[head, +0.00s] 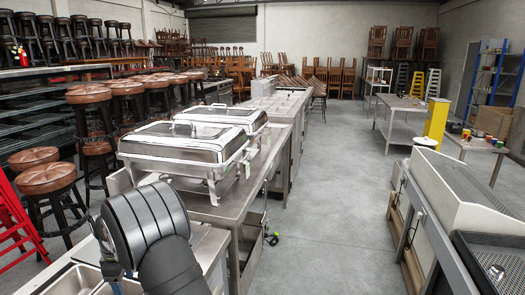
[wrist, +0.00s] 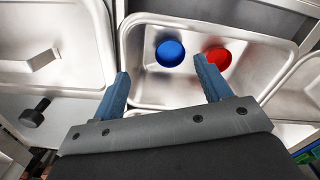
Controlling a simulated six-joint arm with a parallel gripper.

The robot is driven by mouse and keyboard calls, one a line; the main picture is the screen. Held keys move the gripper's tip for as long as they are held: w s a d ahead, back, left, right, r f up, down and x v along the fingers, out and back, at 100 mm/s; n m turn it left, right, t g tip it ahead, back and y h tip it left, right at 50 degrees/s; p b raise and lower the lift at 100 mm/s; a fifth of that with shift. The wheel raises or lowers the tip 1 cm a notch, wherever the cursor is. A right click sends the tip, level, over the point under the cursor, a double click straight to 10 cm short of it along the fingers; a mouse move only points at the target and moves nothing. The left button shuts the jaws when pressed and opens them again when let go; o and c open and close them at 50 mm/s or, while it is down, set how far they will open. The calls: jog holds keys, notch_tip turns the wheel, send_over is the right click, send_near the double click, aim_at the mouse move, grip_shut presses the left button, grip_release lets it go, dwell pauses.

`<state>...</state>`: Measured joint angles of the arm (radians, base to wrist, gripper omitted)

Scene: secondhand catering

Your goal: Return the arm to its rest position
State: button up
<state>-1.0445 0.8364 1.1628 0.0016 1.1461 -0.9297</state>
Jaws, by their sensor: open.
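My gripper (wrist: 163,86) shows in the wrist view with its two blue fingers spread apart and nothing between them. It is over a steel pan (wrist: 145,93) set in a counter. A blue round thing (wrist: 171,53) and a red round thing (wrist: 217,57) lie in that pan, beyond the fingertips. The right finger overlaps the near side of the red one in the picture. In the head view my arm is at the lower left, above the counter's pans (head: 75,282).
Two chafing dishes (head: 180,143) stand on the steel counter (head: 215,209) just beyond my arm. Stools (head: 44,180) crowd the left side. A black knob (wrist: 35,113) shows left in the wrist view. The grey floor aisle (head: 330,200) to the right is clear.

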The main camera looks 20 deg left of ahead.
jog(key=w+d+r, duration=0.3)
jog(key=d, duration=0.5)
jog(key=w+d+r, duration=0.2)
jog(key=w+d, duration=0.1)
jog(key=d, duration=0.5)
jog(key=w+d+r, duration=0.3)
jog(key=w+d, duration=0.1)
jog(key=d, duration=0.4)
jog(key=shift+n, duration=0.4)
jog(key=s+a+f, duration=0.1)
jog(key=a+f, duration=0.1)
jog(key=a, duration=0.1)
jog(key=s+a+f, duration=0.1)
jog(key=a+f, duration=0.1)
jog(key=a, duration=0.1)
jog(key=s+a+f, duration=0.1)
jog(key=a+f, duration=0.1)
jog(key=a, duration=0.2)
jog(key=shift+f, duration=0.35)
jog(key=f, duration=0.3)
jog(key=shift+s+a, duration=0.15)
jog(key=shift+a, duration=0.25)
jog(key=shift+f, duration=0.45)
